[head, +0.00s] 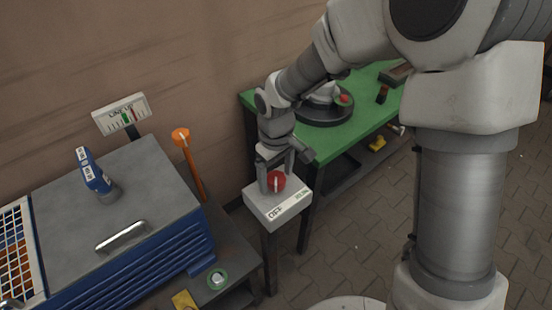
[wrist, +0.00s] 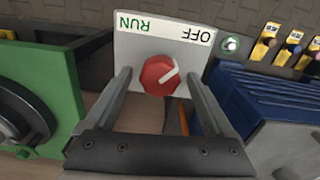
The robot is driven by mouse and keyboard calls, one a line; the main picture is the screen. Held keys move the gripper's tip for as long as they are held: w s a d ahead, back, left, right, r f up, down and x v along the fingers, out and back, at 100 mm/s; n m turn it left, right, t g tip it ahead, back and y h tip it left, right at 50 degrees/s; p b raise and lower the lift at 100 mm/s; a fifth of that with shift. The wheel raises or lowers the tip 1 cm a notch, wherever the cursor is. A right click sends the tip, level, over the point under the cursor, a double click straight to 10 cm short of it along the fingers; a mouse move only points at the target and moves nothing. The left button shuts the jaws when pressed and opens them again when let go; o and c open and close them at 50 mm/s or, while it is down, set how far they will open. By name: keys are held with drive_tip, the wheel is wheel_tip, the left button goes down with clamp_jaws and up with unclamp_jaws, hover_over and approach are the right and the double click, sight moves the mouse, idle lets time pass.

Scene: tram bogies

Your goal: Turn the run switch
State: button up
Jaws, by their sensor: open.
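The run switch is a red knob (head: 277,183) with a white pointer, on a light box (head: 284,214) that stands on a post. In the wrist view the red knob (wrist: 158,76) sits on a white panel labelled OFF and RUN (wrist: 164,29), seen upside down. The white pointer slants towards the OFF side. My gripper (head: 275,178) is open over the box, its fingers on either side of the knob. In the wrist view my gripper (wrist: 160,80) shows a gap on both sides of the knob. Contact cannot be told.
A green table (head: 335,130) with a dark round fixture (head: 325,113) stands just behind the box. A blue-sided grey cabinet (head: 115,225) and an orange lever (head: 187,155) are at left. A small gauge sign (head: 120,113) stands behind the cabinet. Paved floor is open at lower right.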

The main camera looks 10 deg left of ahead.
sight(276, 178)
wheel_tip(276, 178, up, 17)
drive_tip(key=p, duration=0.2)
idle(0.5)
drive_tip(key=s+d+r+m+t, duration=0.1)
drive_tip(key=s+d+r+m, duration=0.15)
drive_tip(key=d, duration=0.45)
drive_tip(key=s+d+r+m+t, duration=0.2)
drive_tip(key=d+r+m, duration=0.15)
drive_tip(key=d, duration=0.25)
drive_tip(key=s+d+r+m+t, duration=0.1)
drive_tip(key=s+d+m, duration=0.3)
drive_tip(key=s+d, duration=0.5)
drive_tip(key=shift+d+r+m+t+p, duration=0.3)
drive_tip(key=shift+d+m+t, duration=0.15)
drive_tip(key=shift+t, duration=0.35)
drive_tip(key=c, duration=0.6)
drive_tip(key=shift+a, duration=0.2)
